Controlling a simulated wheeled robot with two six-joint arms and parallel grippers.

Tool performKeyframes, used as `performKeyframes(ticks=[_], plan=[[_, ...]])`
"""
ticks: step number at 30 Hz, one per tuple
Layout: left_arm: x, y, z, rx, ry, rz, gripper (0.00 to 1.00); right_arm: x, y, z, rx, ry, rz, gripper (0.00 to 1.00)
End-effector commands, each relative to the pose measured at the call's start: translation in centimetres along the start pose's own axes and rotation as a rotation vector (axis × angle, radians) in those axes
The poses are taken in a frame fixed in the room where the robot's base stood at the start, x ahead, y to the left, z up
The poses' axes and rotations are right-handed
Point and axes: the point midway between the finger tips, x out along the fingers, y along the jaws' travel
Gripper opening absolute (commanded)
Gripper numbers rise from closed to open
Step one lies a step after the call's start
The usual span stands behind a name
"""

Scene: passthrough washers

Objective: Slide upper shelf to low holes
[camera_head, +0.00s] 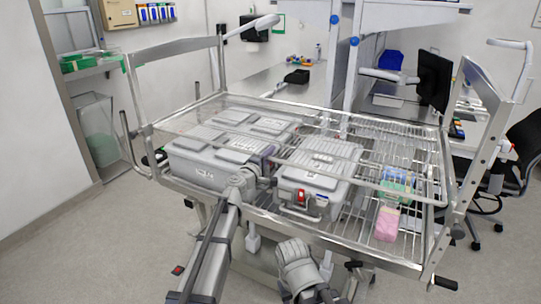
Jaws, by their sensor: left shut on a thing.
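The upper shelf (395,184) is a see-through panel in a thin metal frame, lying across the steel cart above several grey lidded boxes. My left gripper (265,160) reaches in from the front and is shut on the shelf's front rail, left of its middle. The cart's right end frame (476,158) has a row of small holes in its upright; the left end frame (175,50) stands opposite. The jaw tips are small and partly merge with the rail and boxes. A grey link of my right arm shows at the bottom middle; I cannot make out its gripper.
Below the shelf are a left grey box (205,165), a middle grey box (315,190) with a red-marked latch, and a pink pack (387,224) on the wire rack (350,235). Counters stand behind, a black chair (520,160) at right. Floor is clear at left.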

Motion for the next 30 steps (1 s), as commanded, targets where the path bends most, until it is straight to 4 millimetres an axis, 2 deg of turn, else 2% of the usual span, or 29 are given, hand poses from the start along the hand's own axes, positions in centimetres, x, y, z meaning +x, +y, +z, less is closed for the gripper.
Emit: performKeyframes(ticks=[5,6,13,23,30], plan=[[-0.4,-0.2,0.3,0.009,-0.005,-0.004,0.00,0.1,0.0,0.0,0.000,0.000,0.000,0.50],[-0.4,-0.2,0.3,0.009,-0.005,-0.004,0.23,0.1,0.0,0.0,0.000,0.000,0.000,0.50],[-0.3,-0.2,0.2,0.007,-0.004,-0.003,0.49,0.1,0.0,0.0,0.000,0.000,0.000,0.50],[-0.5,-0.1,0.2,0.005,-0.003,-0.002,0.50,0.0,0.0,0.0,0.000,0.000,0.000,0.50],[-2.8,-0.1,0.3,0.005,-0.003,-0.002,0.50,0.0,0.0,0.0,0.000,0.000,0.000,0.50]])
